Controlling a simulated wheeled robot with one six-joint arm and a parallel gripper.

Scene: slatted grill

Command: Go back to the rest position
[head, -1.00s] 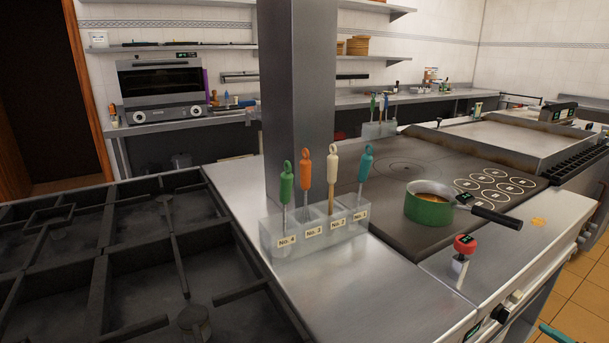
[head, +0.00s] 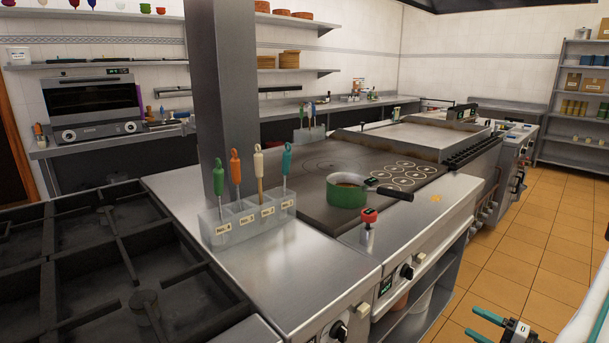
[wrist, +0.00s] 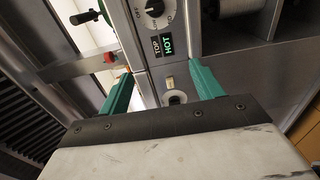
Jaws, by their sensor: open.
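My gripper (head: 481,326) is at the lower right corner of the head view, in front of the stove and over the tiled floor side. Its two teal fingers show apart in the wrist view (wrist: 162,88), with nothing between them touching either finger. The gripper looks clear of the panel, but the exact gap cannot be told.
A green pot (head: 345,195) stands on the dark hot plate (head: 315,213). A red-topped shaker (head: 368,226) is near the front edge. A clear holder (head: 232,229) carries several coloured-handled tools beside a steel column (head: 222,90). Orange floor (head: 530,240) lies open at right.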

